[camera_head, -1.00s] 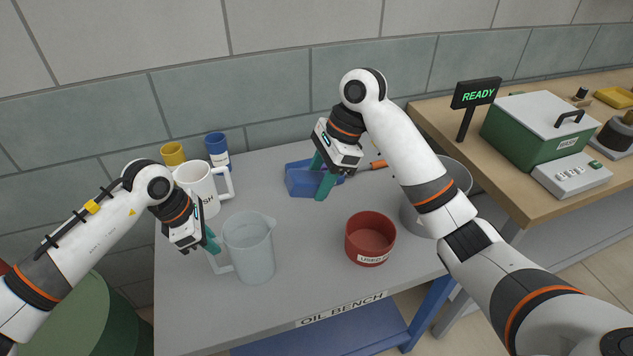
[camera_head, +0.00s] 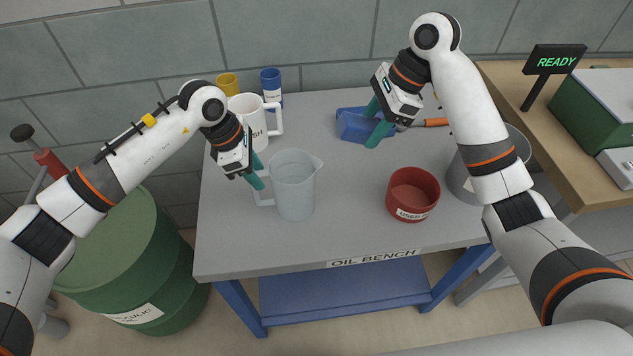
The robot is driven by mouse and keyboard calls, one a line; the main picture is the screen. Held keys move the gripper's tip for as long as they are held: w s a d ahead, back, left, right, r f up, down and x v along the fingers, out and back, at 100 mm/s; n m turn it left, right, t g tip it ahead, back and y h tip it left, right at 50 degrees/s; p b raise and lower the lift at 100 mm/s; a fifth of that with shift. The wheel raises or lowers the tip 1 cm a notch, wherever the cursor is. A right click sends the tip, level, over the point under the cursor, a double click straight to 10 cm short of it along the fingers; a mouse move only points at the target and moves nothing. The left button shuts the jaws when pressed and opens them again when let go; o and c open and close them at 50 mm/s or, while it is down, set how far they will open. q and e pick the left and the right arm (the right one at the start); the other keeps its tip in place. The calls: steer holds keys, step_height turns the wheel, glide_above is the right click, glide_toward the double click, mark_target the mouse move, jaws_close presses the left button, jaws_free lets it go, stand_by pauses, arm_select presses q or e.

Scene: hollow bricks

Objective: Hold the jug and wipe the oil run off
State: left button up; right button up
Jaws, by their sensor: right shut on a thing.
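The clear jug (camera_head: 293,186) stands upright near the left front of the bench, with its spout to the right and its handle (camera_head: 264,186) to the left. I cannot make out an oil run on it. My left gripper (camera_head: 257,173) is at the handle, its teal fingers apart; whether they touch the handle is unclear. A blue folded cloth or pad (camera_head: 354,126) lies at the back middle of the bench. My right gripper (camera_head: 376,122) is shut on it, with one finger partly hidden behind its wrist. The cloth appears to be still at bench level.
A red bowl (camera_head: 413,195) labelled as used stands right of the jug. A white mug (camera_head: 251,118), yellow cup (camera_head: 228,84) and blue-and-white container (camera_head: 271,86) stand behind it. A grey bucket (camera_head: 517,150) is partly behind my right arm. A green drum (camera_head: 125,255) stands left. The bench's front middle is clear.

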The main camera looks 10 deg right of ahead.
arm_select(q)
steer(key=v, duration=1.1)
steer(key=shift+r, duration=0.2)
